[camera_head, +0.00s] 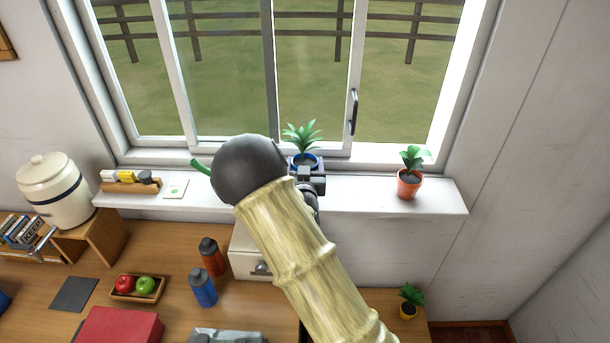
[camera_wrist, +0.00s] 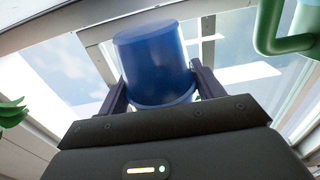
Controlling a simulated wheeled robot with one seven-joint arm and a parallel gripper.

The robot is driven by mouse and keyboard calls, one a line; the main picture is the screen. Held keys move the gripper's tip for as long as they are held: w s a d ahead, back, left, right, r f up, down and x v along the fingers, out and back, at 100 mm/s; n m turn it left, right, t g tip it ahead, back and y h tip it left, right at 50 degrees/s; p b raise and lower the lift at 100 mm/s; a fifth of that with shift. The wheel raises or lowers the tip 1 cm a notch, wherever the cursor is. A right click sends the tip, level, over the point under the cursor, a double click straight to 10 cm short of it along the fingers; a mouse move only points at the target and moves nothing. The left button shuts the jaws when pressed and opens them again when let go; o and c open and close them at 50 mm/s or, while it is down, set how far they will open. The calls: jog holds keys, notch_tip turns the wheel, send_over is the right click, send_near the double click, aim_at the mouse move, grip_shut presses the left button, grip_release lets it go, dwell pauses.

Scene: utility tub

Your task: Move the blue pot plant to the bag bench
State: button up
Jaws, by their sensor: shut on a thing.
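The blue pot plant (camera_head: 302,138) is at the window sill in the head view, a blue pot with green leaves. My gripper (camera_head: 309,170) is at the pot's near side, with my arm partly covering the view of it. In the wrist view the blue pot (camera_wrist: 155,62) sits between the two dark fingers of my gripper (camera_wrist: 155,88), which are shut on it. Whether the pot touches the sill cannot be told. I cannot tell which surface is the bag bench.
An orange pot plant (camera_head: 408,183) stands on the sill (camera_head: 360,196) to the right. Below are a red bottle (camera_head: 212,260), a blue bottle (camera_head: 202,288) and a fruit tray (camera_head: 124,297). A window handle (camera_head: 352,112) is nearby.

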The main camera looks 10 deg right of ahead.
notch_tip(320, 180, down, 4)
jog(key=shift+w+r+p, duration=0.1)
jog(key=shift+r+p, duration=0.15)
jog(key=shift+p, duration=0.7)
jog(key=shift+w+f, duration=0.1)
jog(key=shift+f, duration=0.2)
jog(key=shift+d, duration=0.25)
jog(key=shift+s+a+f+b, duration=0.2)
jog(key=shift+b, duration=0.1)
jog(key=o, duration=1.2)
jog(key=shift+a, duration=0.15)
jog(key=shift+c, duration=0.2)
jog(key=shift+s+r, duration=0.1)
jog(key=shift+r, duration=0.1)
